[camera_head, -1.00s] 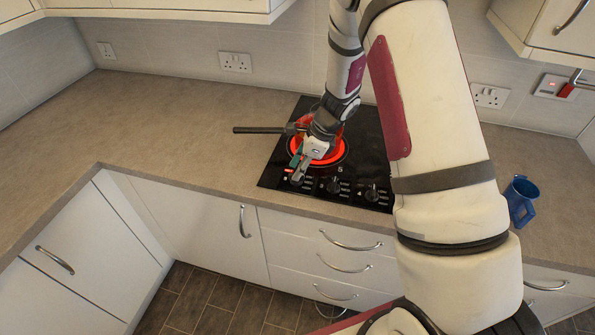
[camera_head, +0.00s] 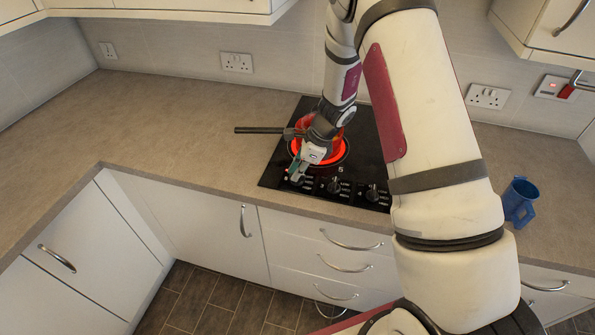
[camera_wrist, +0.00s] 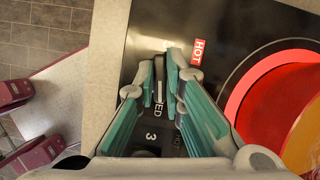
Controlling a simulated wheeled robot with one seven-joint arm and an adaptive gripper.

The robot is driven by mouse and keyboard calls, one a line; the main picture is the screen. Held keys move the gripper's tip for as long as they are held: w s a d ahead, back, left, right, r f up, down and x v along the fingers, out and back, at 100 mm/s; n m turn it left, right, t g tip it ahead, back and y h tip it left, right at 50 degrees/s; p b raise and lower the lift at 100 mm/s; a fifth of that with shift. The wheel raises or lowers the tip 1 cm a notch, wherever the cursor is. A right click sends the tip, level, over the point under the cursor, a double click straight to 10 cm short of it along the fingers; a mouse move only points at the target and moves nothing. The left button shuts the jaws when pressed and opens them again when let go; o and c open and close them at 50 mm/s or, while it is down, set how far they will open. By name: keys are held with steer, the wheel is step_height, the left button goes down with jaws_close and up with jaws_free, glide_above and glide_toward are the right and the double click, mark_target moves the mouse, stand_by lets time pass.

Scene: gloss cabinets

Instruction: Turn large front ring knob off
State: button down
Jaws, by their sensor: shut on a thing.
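The black hob (camera_head: 362,135) is set in the worktop, with a row of dark knobs along its front edge. One ring glows red (camera_head: 341,157) under the pan; the glow also shows in the wrist view (camera_wrist: 262,100). My gripper (camera_head: 294,176) is at the leftmost front knob, by the hob's front left corner. In the wrist view my gripper (camera_wrist: 163,85) has its teal fingers on either side of that knob (camera_wrist: 159,92), shut on it. The fingers hide much of the knob, so its setting cannot be read. A middle knob (camera_head: 334,186) and a right knob (camera_head: 372,193) are free.
A red-orange pan (camera_head: 303,122) stands on the glowing ring, its dark handle (camera_head: 258,130) pointing left. The worktop left of the hob is clear.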

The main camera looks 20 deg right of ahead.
steer(key=shift+f, duration=0.1)
steer(key=n+g+b, duration=0.1)
steer(key=n+b, duration=0.1)
steer(key=n, duration=0.1)
steer(key=shift+w+f, duration=0.1)
steer(key=shift+w, duration=0.05)
steer(key=n+g+b, duration=0.2)
steer(key=n+b, duration=0.1)
steer(key=n, duration=0.1)
steer(key=shift+n, duration=0.4)
steer(key=n+b, duration=0.1)
steer(key=n, duration=0.1)
steer(key=n+g+b, duration=0.1)
steer(key=n, duration=0.1)
steer(key=shift+g+h, duration=0.3)
steer(key=shift+s+n+g+h+b, duration=0.1)
steer(key=shift+n+g+h+b, duration=0.25)
steer(key=shift+n, duration=0.65)
steer(key=shift+s+n+g+h+b, duration=0.15)
steer(key=shift+n+b, duration=0.25)
steer(key=shift+n, duration=0.6)
steer(key=c, duration=1.7)
jaws_free()
steer(key=shift+a, duration=0.1)
